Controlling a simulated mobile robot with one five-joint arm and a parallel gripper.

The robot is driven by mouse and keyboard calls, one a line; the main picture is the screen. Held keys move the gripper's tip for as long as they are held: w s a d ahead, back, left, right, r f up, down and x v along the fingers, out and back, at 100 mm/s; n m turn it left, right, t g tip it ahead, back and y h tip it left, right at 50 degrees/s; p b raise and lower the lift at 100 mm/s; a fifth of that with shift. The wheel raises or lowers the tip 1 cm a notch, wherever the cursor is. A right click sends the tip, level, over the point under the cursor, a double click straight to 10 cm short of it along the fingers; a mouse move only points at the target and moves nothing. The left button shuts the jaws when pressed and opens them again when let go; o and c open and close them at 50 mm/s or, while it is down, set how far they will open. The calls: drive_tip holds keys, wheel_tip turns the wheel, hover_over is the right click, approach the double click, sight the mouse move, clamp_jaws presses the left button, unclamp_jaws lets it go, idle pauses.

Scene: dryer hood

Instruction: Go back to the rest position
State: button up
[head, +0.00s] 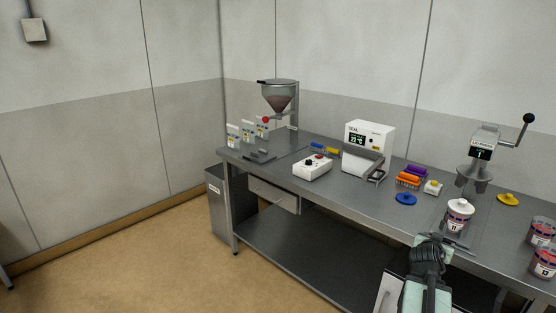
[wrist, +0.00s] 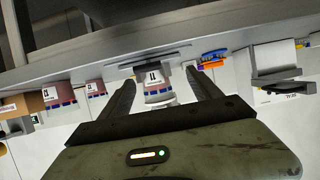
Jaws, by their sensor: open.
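My gripper (head: 445,240) is at the front edge of the steel bench (head: 345,208), its fingers pointing toward a white-lidded jar (head: 459,215) labelled 11. The wrist view is upside down. In it my gripper (wrist: 160,76) shows two dark fingers spread apart, with the jar (wrist: 157,88) seen between and beyond them. The jar stands upright on the bench. Whether the fingers reach around it or stop short of it I cannot tell. Nothing is visibly held.
A hand-cranked machine (head: 480,160) stands behind the jar. Two more jars (head: 543,232) (head: 545,262) stand at the right. A blue lid (head: 405,199), a yellow lid (head: 508,199), orange and purple racks (head: 409,179) and a white instrument (head: 368,148) are on the bench. Floor is clear at left.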

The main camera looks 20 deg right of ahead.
drive_tip(key=w+a+n+t+y+p, duration=0.1)
drive_tip(key=w+a+n+y, duration=0.1)
drive_tip(key=w+a, duration=0.6)
drive_tip(key=w+a+f+n+y+p, duration=0.1)
drive_tip(key=w+a+y, duration=0.15)
drive_tip(key=a, duration=0.95)
drive_tip(key=w+a+n+t+y+p, duration=0.1)
drive_tip(key=w+a+n, duration=0.1)
drive_tip(key=w+a, duration=0.65)
drive_tip(key=s+a+f+n+g+y+p, duration=0.15)
drive_tip(key=s+a+f, duration=0.25)
drive_tip(key=a, duration=0.7)
drive_tip(key=s+a+f+n+g+y+b, duration=0.1)
drive_tip(key=s+a+f+n+g+y, duration=0.15)
drive_tip(key=a, duration=0.75)
drive_tip(key=s+a+f+n+g+y, duration=0.1)
drive_tip(key=s+a+f+n+g, duration=0.1)
drive_tip(key=s, duration=0.8)
drive_tip(key=a+f+g, duration=0.1)
drive_tip(key=a+g, duration=0.1)
drive_tip(key=g, duration=0.1)
drive_tip(key=shift+s+a+y, duration=0.2)
drive_tip(key=shift+s+y, duration=0.15)
drive_tip(key=shift+s, duration=0.05)
